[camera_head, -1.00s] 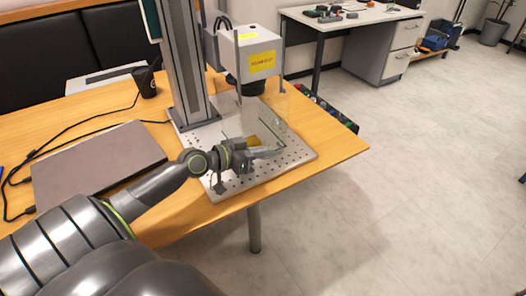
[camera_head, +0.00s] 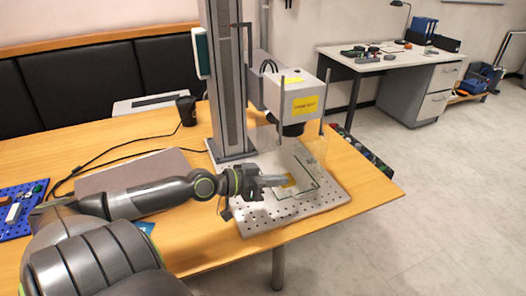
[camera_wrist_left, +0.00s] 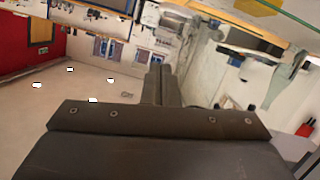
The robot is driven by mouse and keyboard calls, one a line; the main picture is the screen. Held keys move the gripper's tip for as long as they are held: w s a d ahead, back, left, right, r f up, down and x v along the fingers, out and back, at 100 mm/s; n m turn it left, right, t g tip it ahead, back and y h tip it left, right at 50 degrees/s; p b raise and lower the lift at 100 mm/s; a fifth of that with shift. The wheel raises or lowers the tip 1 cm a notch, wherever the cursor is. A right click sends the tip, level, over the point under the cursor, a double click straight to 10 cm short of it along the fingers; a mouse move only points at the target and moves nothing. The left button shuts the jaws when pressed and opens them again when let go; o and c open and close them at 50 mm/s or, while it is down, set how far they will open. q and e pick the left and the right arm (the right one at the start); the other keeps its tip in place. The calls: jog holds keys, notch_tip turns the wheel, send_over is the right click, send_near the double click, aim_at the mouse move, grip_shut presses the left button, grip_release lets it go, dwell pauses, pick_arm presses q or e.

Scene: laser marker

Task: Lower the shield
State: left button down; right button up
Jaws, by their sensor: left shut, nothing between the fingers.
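The laser marker's head (camera_head: 297,98) is a white box with a yellow label, hung on a tall grey column (camera_head: 226,85). Thin upright rods stand at its corners. The shield looks like a clear pane (camera_head: 314,150) around the space under the head; its outline is faint, and how high it sits is hard to tell. In the left wrist view the shut fingers (camera_wrist_left: 160,75) point away, with a green glassy edge (camera_wrist_left: 285,12) above right. My right gripper is out of view.
A flat grey laptop-like slab (camera_head: 130,170), a black cup (camera_head: 187,110) and cables lie on the wooden table (camera_head: 370,185) to the left. A blue pegboard (camera_head: 20,212) is at far left. The floor to the right is clear.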

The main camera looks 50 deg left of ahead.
pick_arm(q)
jog(key=shift+b+v, duration=1.2)
jog(key=shift+v, duration=0.7)
